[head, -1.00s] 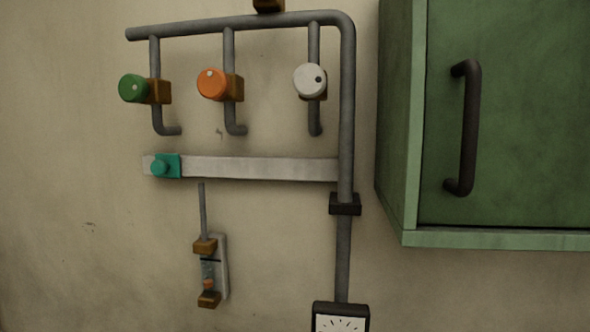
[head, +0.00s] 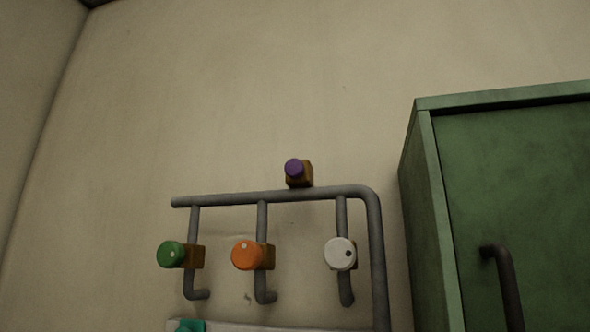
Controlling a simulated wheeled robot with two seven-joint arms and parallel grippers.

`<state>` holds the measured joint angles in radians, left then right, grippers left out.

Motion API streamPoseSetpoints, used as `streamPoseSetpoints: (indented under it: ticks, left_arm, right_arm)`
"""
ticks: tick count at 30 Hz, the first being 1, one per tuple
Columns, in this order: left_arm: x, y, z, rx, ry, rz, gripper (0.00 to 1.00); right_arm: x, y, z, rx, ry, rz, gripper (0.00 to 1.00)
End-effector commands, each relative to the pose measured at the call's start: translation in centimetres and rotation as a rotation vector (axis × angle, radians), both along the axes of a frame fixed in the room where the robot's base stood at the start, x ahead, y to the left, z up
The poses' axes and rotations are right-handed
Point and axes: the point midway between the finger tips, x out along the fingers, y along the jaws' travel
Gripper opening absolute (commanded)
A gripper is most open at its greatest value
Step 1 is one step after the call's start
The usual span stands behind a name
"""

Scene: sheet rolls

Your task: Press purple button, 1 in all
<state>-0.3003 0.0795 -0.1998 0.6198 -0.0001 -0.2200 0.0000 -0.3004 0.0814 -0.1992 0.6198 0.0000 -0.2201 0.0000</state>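The purple button (head: 294,168) is a small round cap on the front of a brown block. The block sits on top of the grey horizontal pipe, a little right of the pipe's middle, in the head view. Nothing covers the button. Neither of my grippers shows in the head view.
Green (head: 171,254), orange (head: 246,255) and white (head: 340,253) knobs sit on pipes below. A green cabinet (head: 520,190) with a dark handle (head: 506,285) stands out at the right. The wall above the pipe is bare.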

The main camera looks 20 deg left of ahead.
Motion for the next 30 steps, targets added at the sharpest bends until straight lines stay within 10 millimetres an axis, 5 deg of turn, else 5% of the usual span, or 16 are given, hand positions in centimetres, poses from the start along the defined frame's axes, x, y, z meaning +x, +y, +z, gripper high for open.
streamPoseSetpoints:
  ticks: [1, 9, 30]
  left_arm:
    - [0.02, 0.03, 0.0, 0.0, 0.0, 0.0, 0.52]
    - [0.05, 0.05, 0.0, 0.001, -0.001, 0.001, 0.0]
    - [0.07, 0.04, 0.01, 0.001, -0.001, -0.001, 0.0]
  right_arm:
    - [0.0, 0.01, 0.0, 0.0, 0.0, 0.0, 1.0]
    - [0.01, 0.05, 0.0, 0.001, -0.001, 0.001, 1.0]
    - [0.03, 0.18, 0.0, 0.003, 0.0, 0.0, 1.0]
